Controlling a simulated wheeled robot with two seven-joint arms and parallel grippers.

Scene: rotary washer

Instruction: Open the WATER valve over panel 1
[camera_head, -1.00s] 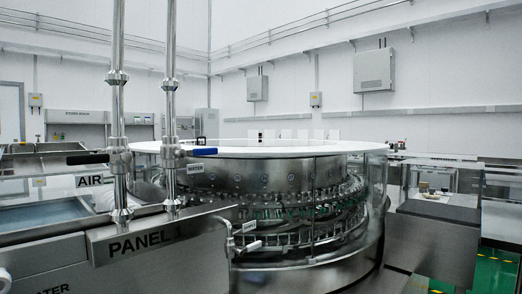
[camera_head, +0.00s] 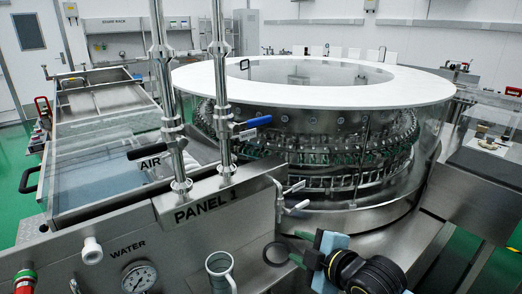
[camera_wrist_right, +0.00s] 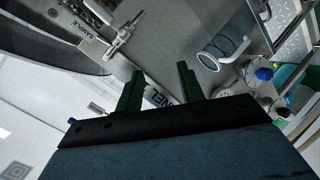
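The WATER valve has a blue lever (camera_head: 250,123) on the right of two upright steel pipes above PANEL 1 (camera_head: 205,210). The lever points right, crosswise to its pipe. The left pipe carries a black lever (camera_head: 150,150) beside the AIR label (camera_head: 150,163). My right gripper (camera_head: 297,248) is low at the front, right of the panel sign, below and well apart from the blue lever. In the right wrist view its two green fingers (camera_wrist_right: 159,88) are spread with nothing between them. My left gripper is not in view.
A steel sample valve (camera_head: 287,200) juts out between my right gripper and the pipes. The round washer (camera_head: 310,85) stands behind. Open air surrounds the blue lever's right end.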

